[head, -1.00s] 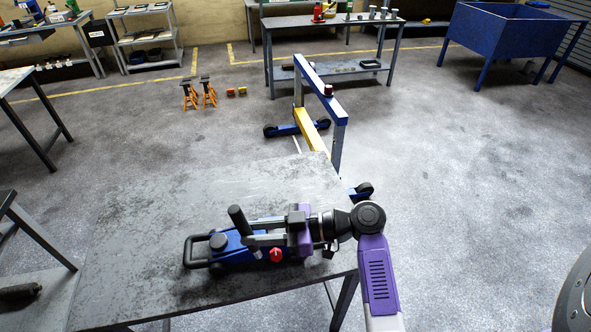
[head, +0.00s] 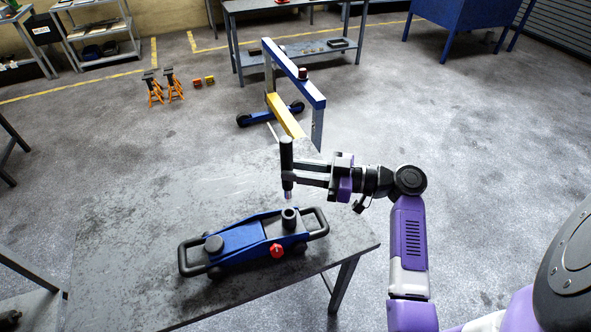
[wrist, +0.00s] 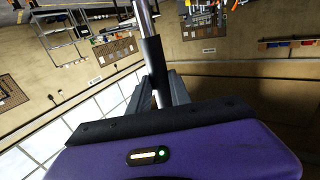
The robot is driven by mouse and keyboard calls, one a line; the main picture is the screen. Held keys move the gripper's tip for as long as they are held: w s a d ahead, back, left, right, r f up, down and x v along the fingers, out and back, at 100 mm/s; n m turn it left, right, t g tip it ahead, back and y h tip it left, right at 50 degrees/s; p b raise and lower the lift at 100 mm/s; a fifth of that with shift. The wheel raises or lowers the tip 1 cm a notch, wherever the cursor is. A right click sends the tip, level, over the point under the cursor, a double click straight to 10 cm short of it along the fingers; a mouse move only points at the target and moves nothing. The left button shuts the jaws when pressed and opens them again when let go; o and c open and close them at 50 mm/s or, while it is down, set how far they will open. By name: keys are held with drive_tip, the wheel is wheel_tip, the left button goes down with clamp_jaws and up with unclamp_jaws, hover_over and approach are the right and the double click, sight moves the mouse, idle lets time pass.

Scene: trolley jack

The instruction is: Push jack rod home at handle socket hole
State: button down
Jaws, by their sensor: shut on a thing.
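The blue trolley jack (head: 243,239) lies on the grey workbench, with a bar handle at each end and a red knob (head: 277,251) on its near side. Its dark handle socket (head: 290,213) stands up near the right end. My gripper (head: 291,174) is shut on the jack rod (head: 286,155), a black-sleeved rod with a silver lower tip. The rod is about upright, its tip just above the socket's mouth; whether they touch is unclear. In the wrist view the rod (wrist: 154,58) runs between the fingers (wrist: 160,92); the socket is not visible there.
The workbench (head: 120,235) is otherwise bare. Beyond it stand a blue and yellow hoist frame (head: 295,75), orange axle stands (head: 174,82) and a rear bench (head: 300,52). Open floor lies to the right.

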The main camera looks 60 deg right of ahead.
drive_tip(key=shift+f+b, duration=0.2)
drive_tip(key=shift+b, duration=0.15)
wheel_tip(320, 180, down, 6)
drive_tip(key=b, duration=0.5)
drive_tip(key=shift+r+b, duration=0.25)
drive_tip(key=shift+b, duration=0.1)
drive_tip(key=shift+b, duration=1.15)
idle(1.2)
drive_tip(key=shift+f+b, duration=2.65)
drive_tip(key=shift+b, duration=0.15)
drive_tip(key=c, duration=1.1)
unclamp_jaws()
drive_tip(key=shift+s, duration=0.1)
